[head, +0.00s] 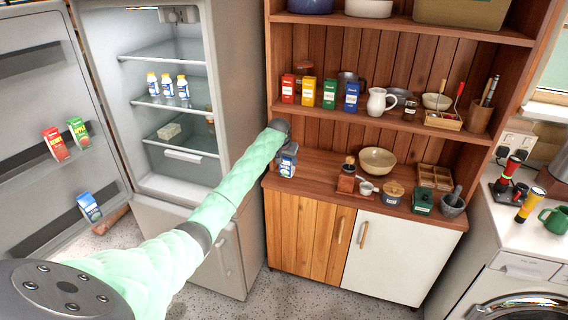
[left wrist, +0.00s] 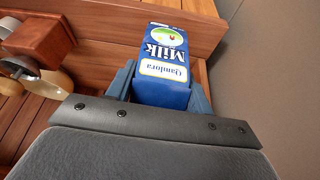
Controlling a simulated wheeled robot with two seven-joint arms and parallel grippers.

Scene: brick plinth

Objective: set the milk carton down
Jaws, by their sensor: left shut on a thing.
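The milk carton (head: 287,167) is blue and white and is at the left end of the wooden counter (head: 320,178). My left gripper (head: 287,152) is shut on it, with the arm reaching in from the lower left. In the left wrist view the carton (left wrist: 163,52) shows its "Milk" label between the two blue fingers (left wrist: 161,92). I cannot tell whether its base touches the counter. My right gripper is not in view.
A coffee grinder (head: 347,178), a cream bowl (head: 378,160) and a white cup (head: 366,188) stand to the right on the counter. Colored boxes and a white pitcher (head: 380,101) fill the shelf above. The fridge (head: 240,95) stands open at left, cartons in its door.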

